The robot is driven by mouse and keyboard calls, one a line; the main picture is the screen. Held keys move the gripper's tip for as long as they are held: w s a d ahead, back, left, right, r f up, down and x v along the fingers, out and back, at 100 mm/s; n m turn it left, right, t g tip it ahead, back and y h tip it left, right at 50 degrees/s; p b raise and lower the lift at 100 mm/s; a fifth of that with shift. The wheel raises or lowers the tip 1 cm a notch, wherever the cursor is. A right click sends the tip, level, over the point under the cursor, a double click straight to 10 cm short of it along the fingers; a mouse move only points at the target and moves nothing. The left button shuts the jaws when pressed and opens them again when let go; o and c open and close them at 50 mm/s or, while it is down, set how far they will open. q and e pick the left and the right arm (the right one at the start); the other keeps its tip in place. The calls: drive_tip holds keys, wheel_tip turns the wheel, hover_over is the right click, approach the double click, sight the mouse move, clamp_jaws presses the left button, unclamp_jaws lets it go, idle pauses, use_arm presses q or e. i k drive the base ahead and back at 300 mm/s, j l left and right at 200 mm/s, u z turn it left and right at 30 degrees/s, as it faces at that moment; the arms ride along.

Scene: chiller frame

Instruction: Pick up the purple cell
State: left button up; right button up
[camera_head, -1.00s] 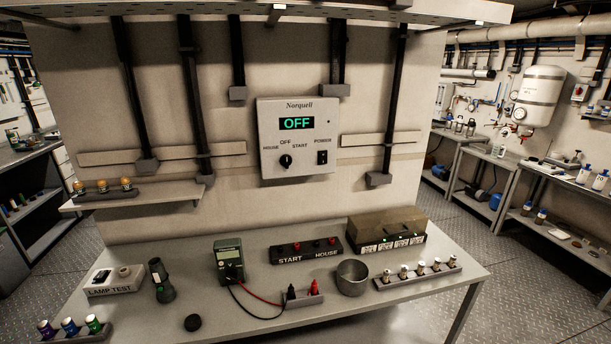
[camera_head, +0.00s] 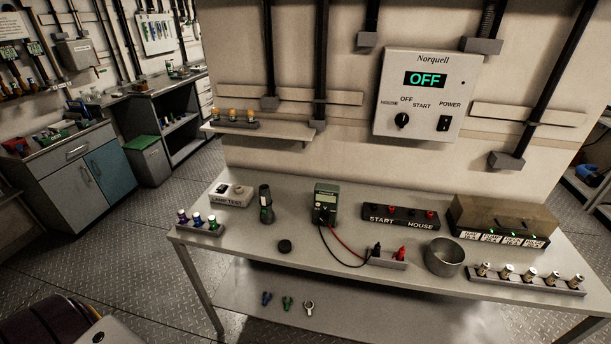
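The purple cell (camera_head: 183,216) stands upright at the left end of a small grey rack (camera_head: 201,230) on the bench's left front corner. A blue cell (camera_head: 197,219) and a green cell (camera_head: 213,222) stand to its right in the same rack. The lower parts of the cells are hidden by the rack. Neither of my grippers shows in the head view.
The bench (camera_head: 240,246) also holds a lamp test box (camera_head: 232,199), torch (camera_head: 266,208), black cap (camera_head: 285,246), meter (camera_head: 325,205), metal cup (camera_head: 444,258) and a rack of several cells (camera_head: 525,282). Bare bench surrounds the cap.

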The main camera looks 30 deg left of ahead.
sight(181, 213)
drive_tip(key=u, duration=1.8)
